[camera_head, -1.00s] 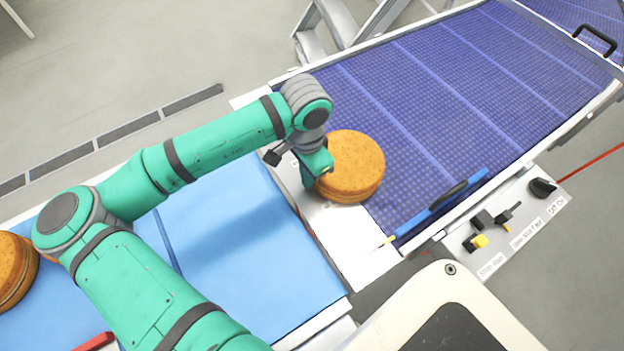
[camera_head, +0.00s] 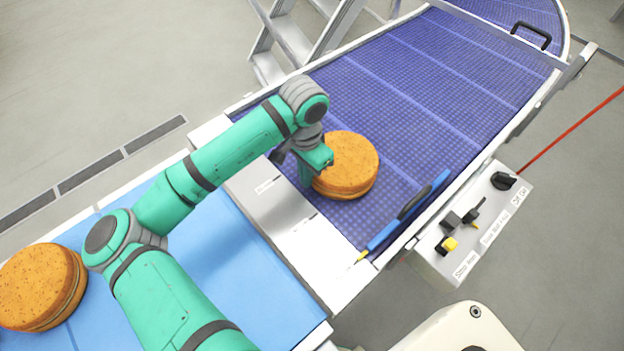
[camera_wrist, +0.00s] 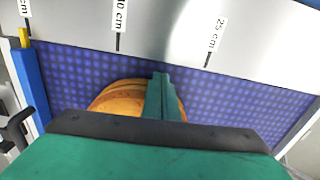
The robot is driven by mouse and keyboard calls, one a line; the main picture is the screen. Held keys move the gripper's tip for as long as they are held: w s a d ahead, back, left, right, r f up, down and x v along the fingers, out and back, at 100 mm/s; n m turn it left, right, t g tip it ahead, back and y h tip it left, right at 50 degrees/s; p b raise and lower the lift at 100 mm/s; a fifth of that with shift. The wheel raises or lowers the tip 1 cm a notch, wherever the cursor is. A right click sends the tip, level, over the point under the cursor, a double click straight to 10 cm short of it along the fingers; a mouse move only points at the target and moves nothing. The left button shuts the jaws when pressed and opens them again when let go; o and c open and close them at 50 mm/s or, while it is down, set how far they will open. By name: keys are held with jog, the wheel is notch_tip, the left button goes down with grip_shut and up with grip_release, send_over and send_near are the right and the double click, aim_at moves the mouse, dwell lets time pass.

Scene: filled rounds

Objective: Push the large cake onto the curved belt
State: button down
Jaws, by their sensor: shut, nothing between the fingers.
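A round layered orange-brown cake (camera_head: 348,163) lies on the near left end of the dark blue belt (camera_head: 430,85), just past the metal transfer plate (camera_head: 318,262). My gripper (camera_head: 308,178) is shut and empty, at the cake's left side. It appears to touch the cake, though the contact itself is partly hidden. In the wrist view the closed fingers (camera_wrist: 163,98) stand in front of the cake (camera_wrist: 118,97), covering its middle. A second round cake (camera_head: 42,287) lies on the light blue belt at lower left.
A blue-handled tool (camera_head: 405,215) lies along the belt's right edge. A control box (camera_head: 470,225) with switches stands beside it. A black handle (camera_head: 531,36) spans the far end. The belt beyond the cake is clear.

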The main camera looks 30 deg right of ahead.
jog(key=shift+d, duration=0.25)
jog(key=shift+a, duration=0.15)
jog(key=shift+a, duration=0.3)
jog(key=a, duration=0.2)
jog(key=shift+s+a, duration=0.3)
jog(key=shift+a+r, duration=0.35)
jog(key=shift+r, duration=0.25)
notch_tip(320, 180, up, 9)
